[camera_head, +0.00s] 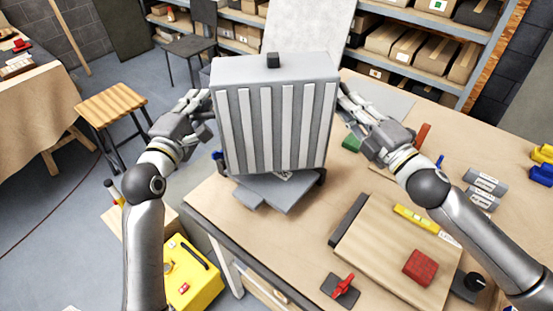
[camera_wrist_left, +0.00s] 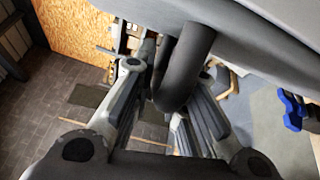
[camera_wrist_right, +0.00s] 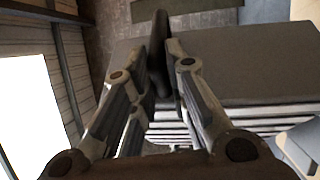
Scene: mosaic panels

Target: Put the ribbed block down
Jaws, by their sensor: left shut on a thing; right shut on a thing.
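The ribbed block (camera_head: 273,118) is a large light-grey box with vertical ribs on its front and a small dark knob on top. It stands upright over the near left part of the bench, above a grey plate (camera_head: 285,192). I cannot tell whether its underside touches the plate. My left gripper (camera_head: 207,101) is at its left side, shut on a dark looped handle (camera_wrist_left: 187,65). My right gripper (camera_head: 343,93) is at its right side, shut on another dark handle (camera_wrist_right: 157,65). The block's side also fills much of the right wrist view (camera_wrist_right: 235,70).
The wooden bench (camera_head: 305,225) holds a board (camera_head: 385,250) with a red block (camera_head: 420,267) and a yellow level (camera_head: 416,218). Grey cylinders (camera_head: 484,190) lie at right. A stool (camera_head: 110,103) stands at left.

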